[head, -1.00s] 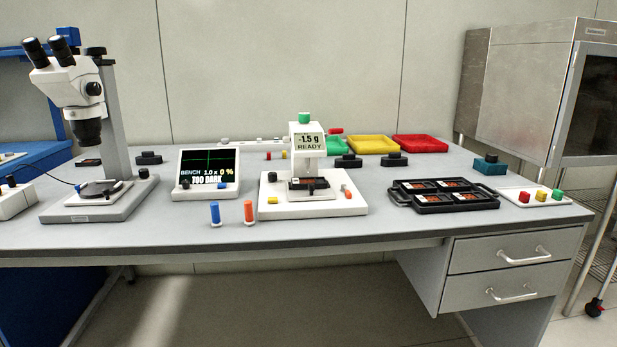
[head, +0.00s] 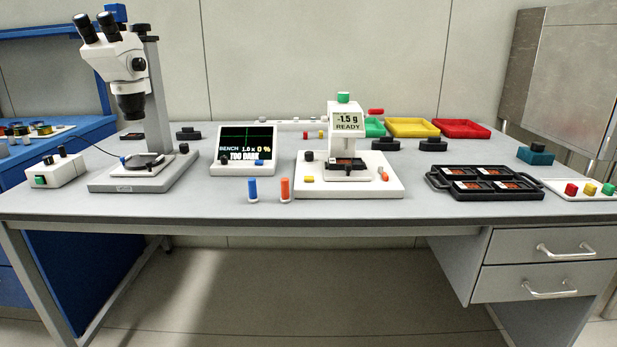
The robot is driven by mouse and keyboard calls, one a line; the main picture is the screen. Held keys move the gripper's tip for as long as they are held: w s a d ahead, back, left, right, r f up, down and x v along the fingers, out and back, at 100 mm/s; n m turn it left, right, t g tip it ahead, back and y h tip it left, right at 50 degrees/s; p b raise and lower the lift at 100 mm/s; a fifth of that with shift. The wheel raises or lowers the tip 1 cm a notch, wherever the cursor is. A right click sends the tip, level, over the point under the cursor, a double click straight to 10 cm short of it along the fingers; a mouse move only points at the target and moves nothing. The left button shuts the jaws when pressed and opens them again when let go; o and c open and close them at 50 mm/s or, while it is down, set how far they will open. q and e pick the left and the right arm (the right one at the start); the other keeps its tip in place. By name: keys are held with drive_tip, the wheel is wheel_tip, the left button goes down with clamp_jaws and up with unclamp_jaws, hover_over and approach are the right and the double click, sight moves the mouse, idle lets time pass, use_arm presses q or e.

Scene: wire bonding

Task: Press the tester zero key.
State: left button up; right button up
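The white tester (head: 385,189) stands on the bench right of centre. Its display (head: 348,123) reads -1.5 g and READY. A green cap (head: 343,97) tops it. A small yellow key (head: 308,179) sits at the front left of its base, with a black knob (head: 309,156) behind it. An orange and grey piece (head: 383,174) is at the base's right. A small dark part (head: 346,163) with an orange patch lies under the head. I cannot read any key label, so I cannot tell which is zero. Neither gripper is in view.
A blue peg (head: 252,190) and an orange peg (head: 285,190) stand before the tester. A screen (head: 245,140) reading TOO DARK and a microscope (head: 120,60) are left. A black tray (head: 486,183) and a button box (head: 597,190) are right. The front bench strip is clear.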

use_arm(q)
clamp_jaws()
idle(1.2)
